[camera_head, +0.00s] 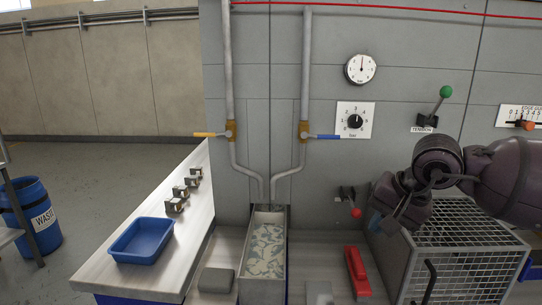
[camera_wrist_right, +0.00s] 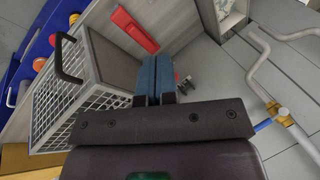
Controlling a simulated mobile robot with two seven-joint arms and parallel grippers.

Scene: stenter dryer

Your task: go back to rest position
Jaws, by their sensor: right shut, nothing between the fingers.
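My right gripper (camera_head: 378,222) is in the right half of the head view, in front of the machine wall and over the left edge of the wire cage. In the right wrist view its blue fingers (camera_wrist_right: 155,77) are together with nothing between them. It appears apart from the lever with the red knob (camera_head: 355,212) to its left. In the right wrist view the gripper is seen above the cage (camera_wrist_right: 85,90) and the red block (camera_wrist_right: 133,30). My left gripper is in neither view.
A wire cage (camera_head: 465,237) with a black handle stands below my right arm. A red block (camera_head: 357,272) lies left of it. A trough (camera_head: 264,250), pipes with yellow and blue valve handles, and a table with a blue tray (camera_head: 143,240) are further left. A waste bin (camera_head: 38,217) stands far left.

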